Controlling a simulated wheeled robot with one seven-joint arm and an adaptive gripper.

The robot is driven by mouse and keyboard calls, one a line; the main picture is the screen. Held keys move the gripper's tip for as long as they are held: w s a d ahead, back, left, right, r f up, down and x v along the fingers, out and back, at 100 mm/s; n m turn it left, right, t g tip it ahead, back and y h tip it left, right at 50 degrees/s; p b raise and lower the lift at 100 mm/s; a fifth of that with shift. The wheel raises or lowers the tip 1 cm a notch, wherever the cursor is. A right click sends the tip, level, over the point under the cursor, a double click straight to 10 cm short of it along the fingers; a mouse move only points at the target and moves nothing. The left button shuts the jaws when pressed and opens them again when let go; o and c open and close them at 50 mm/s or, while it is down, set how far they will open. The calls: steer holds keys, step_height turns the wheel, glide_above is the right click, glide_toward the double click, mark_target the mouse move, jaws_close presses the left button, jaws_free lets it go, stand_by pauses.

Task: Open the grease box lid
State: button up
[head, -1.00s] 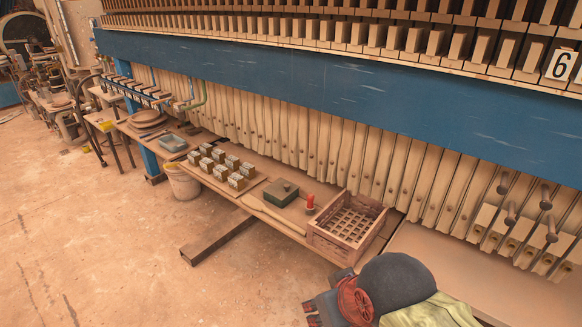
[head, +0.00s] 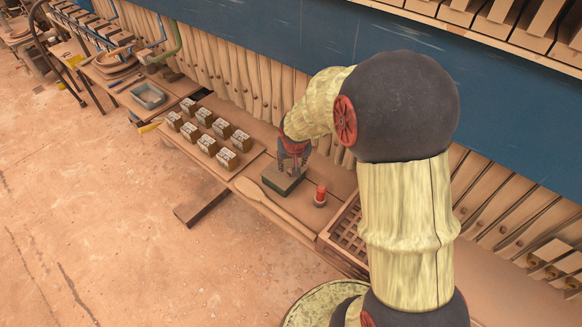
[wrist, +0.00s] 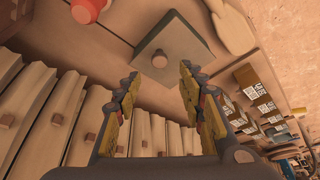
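The grease box (head: 284,186) is a small dark green box on the bench, in the middle of the head view. In the wrist view the grease box (wrist: 181,43) lies just beyond my fingertips, with a small brown knob (wrist: 160,58) on its lid. The lid looks closed. My gripper (wrist: 160,72) is open and empty, with one finger on each side of the knob in the picture. I cannot tell whether it touches the lid. In the head view my gripper (head: 292,160) is right above the box and hides the knob and part of the lid.
A red-topped object (head: 320,195) stands close to the right of the box. A wooden paddle (head: 275,208) lies in front of it. Several small labelled blocks (head: 208,144) stand to the left. A slatted wooden crate (head: 345,238) is at the right. The press plates rise behind.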

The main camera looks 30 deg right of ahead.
steer(key=b+x, duration=0.2)
steer(key=x, duration=0.5)
steer(key=shift+f, duration=0.2)
steer(key=shift+c, duration=0.2)
jaws_close()
stand_by(0.6)
